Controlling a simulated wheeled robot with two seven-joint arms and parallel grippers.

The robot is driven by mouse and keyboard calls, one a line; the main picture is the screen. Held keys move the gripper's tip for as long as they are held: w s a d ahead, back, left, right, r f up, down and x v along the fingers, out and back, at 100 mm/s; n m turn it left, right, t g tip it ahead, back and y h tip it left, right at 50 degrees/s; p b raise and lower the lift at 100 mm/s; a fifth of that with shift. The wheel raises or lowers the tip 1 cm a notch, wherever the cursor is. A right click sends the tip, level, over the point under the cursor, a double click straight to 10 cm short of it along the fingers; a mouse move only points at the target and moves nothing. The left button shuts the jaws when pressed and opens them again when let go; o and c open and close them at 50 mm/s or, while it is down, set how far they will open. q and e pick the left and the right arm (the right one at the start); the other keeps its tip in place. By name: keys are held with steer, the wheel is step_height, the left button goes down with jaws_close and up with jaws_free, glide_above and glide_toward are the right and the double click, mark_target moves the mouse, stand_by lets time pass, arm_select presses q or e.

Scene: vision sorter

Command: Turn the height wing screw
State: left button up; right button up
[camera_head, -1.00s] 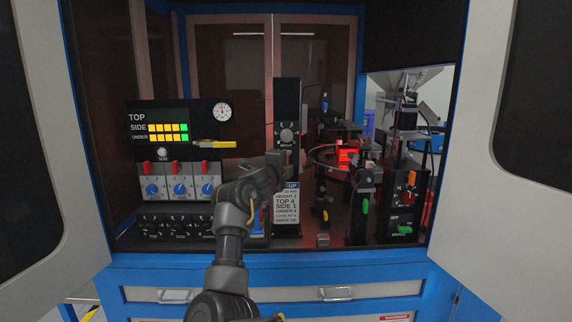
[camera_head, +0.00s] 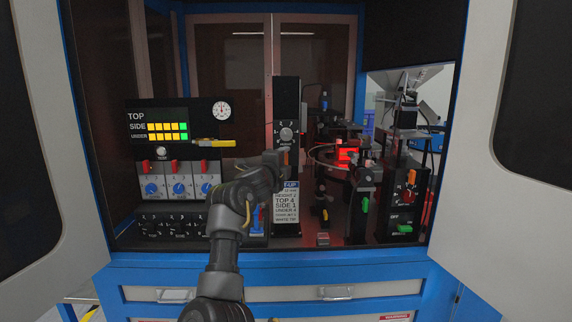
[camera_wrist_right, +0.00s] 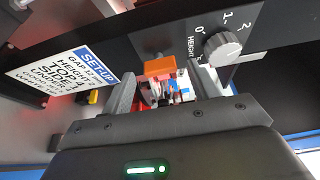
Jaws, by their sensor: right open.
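The black height post (camera_head: 287,95) stands in the middle of the cabinet and carries a round grey knob (camera_head: 287,134) with a number scale. In the right wrist view the grey knob (camera_wrist_right: 225,48) sits beside the word HEIGHT, to the right of the jaws. An orange block-like piece (camera_wrist_right: 160,68), which seems to be the wing screw, shows between the jaw tips. My right gripper (camera_head: 281,158) is at the post just below the knob, and its jaws (camera_wrist_right: 165,92) are open around the orange piece. I cannot tell if they touch it. My left gripper is out of view.
A set-up card (camera_head: 287,203) hangs on the post below my gripper. A panel with a lit display (camera_head: 167,132) and blue knobs stands left. A red-lit disc station (camera_head: 347,155) and a black switch box (camera_head: 404,198) stand close on the right. Cabinet doors flank both sides.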

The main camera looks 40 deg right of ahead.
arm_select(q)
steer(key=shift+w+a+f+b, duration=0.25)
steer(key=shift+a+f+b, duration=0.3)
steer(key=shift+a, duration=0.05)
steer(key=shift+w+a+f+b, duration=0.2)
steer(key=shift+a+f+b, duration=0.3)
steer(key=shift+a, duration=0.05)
arm_select(e)
steer(key=v, duration=0.9)
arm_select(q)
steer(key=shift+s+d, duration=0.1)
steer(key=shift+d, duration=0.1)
arm_select(e)
steer(key=shift+a, duration=0.1)
